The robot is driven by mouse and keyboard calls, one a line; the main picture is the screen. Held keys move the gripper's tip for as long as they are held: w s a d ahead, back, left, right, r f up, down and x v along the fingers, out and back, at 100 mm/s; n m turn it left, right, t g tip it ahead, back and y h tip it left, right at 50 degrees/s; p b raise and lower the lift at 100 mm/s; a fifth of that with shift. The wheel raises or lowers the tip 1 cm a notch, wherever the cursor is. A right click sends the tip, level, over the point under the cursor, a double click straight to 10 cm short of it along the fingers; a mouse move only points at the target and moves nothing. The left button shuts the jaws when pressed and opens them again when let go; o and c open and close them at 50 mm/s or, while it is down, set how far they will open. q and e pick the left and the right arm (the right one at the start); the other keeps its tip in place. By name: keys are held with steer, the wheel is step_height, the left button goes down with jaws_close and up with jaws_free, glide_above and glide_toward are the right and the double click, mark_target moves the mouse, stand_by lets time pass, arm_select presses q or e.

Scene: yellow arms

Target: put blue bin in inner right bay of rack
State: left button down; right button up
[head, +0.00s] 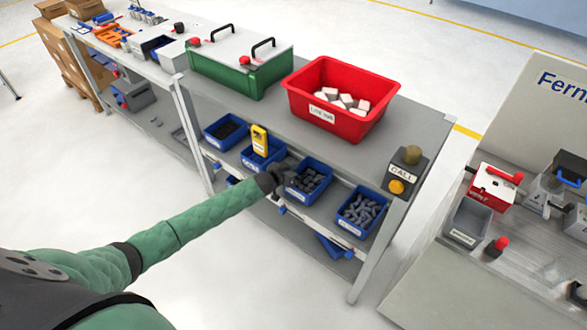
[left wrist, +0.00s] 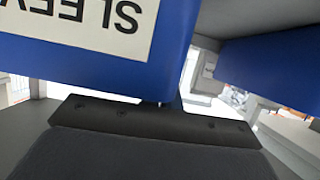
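A row of blue bins sits in the rack (head: 345,240) under the grey worktop. The inner right bin (head: 303,197) holds dark parts and lies in line with its neighbours; I cannot tell if it rests fully on the shelf. My left gripper (head: 281,173) is at this bin's left front edge, at the end of my green-sleeved arm. In the left wrist view, a blue bin with an upside-down label reading "SLEEV" (left wrist: 95,25) is very close above a dark gripper part (left wrist: 150,115). The fingertips are hidden, so grip is unclear. My right gripper is out of view.
Other blue bins stand at far left (head: 214,140), inner left (head: 250,163) with a yellow device (head: 260,141), and far right (head: 350,224). A red bin (head: 335,115) and green case (head: 235,75) stand on the worktop. A call box (head: 403,172) sits at its right end.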

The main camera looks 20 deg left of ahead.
arm_select(q)
steer(key=shift+f, duration=0.2)
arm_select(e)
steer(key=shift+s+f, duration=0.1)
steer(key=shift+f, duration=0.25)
arm_select(q)
steer(key=shift+f, duration=0.1)
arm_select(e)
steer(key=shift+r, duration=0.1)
arm_select(q)
steer(key=c, duration=1.9)
jaws_free()
steer(key=shift+o, duration=1.3)
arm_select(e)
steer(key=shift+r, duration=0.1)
